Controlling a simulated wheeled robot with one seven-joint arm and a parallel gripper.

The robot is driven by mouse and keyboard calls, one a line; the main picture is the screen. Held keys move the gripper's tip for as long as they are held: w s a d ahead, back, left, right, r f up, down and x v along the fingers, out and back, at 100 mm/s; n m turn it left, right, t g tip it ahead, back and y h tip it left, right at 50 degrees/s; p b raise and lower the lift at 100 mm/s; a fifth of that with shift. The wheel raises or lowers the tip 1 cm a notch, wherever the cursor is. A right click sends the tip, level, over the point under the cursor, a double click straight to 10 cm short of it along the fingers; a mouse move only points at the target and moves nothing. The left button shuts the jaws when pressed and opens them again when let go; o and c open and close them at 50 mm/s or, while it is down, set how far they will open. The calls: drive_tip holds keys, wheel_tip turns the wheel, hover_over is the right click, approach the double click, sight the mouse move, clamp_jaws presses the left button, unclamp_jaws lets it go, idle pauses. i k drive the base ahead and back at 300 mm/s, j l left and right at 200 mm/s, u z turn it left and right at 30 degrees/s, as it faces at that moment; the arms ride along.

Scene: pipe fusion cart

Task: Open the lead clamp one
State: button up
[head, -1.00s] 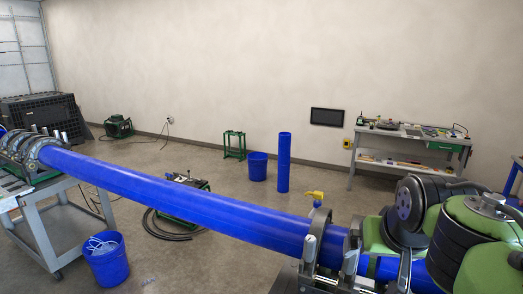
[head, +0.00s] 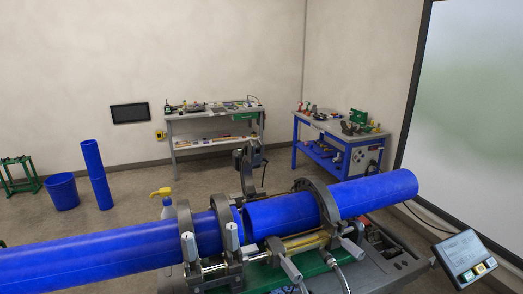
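The pipe fusion cart carries a long blue pipe (head: 90,258) from the left and a shorter blue pipe (head: 375,194) on the right. A seam or narrow gap shows between them. Two grey ring clamps (head: 187,247) and (head: 223,235) stand around the left pipe near its end. Another ring clamp (head: 326,208) goes around the right pipe. Between them, a dark clamp half (head: 246,168) stands upright behind the pipe, swung open. I cannot tell which clamp is lead clamp one. My gripper is not in view.
A control screen (head: 465,255) stands at the cart's right front. A yellow-topped spray bottle (head: 165,200) is behind the left pipe. A grey workbench (head: 215,122) and a blue workbench (head: 338,130) stand farther back. A blue bucket (head: 62,192) and upright pipe (head: 97,175) are on open floor.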

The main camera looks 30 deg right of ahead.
sight(252, 153)
drive_tip(key=j+z, duration=0.4)
drive_tip(key=j, duration=0.15)
drive_tip(key=j+z, duration=0.45)
drive_tip(key=k+j+z, duration=0.25)
drive_tip(key=j+z, duration=0.15)
drive_tip(key=j, duration=0.2)
